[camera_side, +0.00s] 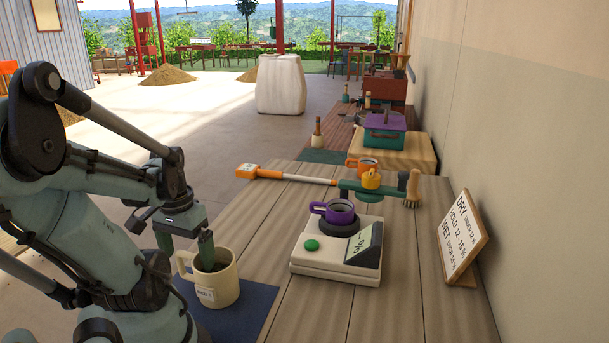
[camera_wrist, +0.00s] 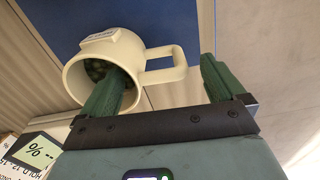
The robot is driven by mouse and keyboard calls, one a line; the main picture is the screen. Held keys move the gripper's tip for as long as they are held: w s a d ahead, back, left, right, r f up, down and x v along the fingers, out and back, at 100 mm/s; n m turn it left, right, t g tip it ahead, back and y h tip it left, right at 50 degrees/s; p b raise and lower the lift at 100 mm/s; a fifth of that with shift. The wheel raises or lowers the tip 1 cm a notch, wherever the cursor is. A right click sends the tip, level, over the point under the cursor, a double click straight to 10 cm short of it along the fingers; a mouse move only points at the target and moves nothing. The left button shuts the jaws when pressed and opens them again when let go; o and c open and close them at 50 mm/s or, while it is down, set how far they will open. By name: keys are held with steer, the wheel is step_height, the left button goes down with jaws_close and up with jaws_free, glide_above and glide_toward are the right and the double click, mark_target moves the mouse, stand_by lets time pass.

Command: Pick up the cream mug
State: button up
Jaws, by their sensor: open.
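The cream mug (camera_side: 215,280) stands upright on the dark blue mat (camera_side: 247,308) at the table's near left. It has a label on its front and a handle on its left. The wrist view shows the mug (camera_wrist: 72,78) with green beans inside and its handle (camera_wrist: 172,68) to the right. My gripper (camera_wrist: 163,68) is open. One green finger reaches into the mug's mouth and the other is outside, beyond the handle. The side view shows my gripper (camera_side: 205,250) over the mug, with one finger entering it. I cannot tell whether either finger touches the mug.
A white moisture meter (camera_side: 330,268) with a purple mug (camera_side: 338,211) on it stands right of the cream mug. A sign (camera_side: 462,236) stands by the wall. Table is bare in front.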

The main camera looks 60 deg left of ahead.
steer(key=shift+f, duration=1.4)
steer(key=c, duration=1.4)
steer(key=shift+r, duration=0.15)
steer(key=shift+r, duration=0.75)
steer(key=r, duration=0.2)
steer(key=shift+w+d+r, duration=0.25)
steer(key=shift+d+r, duration=0.1)
steer(key=shift+r, duration=0.05)
steer(key=w+d+r, duration=0.2)
steer(key=d, duration=0.1)
steer(key=w+d+r, duration=0.2)
steer(key=d, duration=0.1)
steer(key=w+d+r, duration=0.1)
steer(key=d+r, duration=0.1)
steer(key=d, duration=0.1)
steer(key=shift+w+r, duration=0.25)
steer(key=shift+w, duration=0.15)
steer(key=shift+c, duration=0.2)
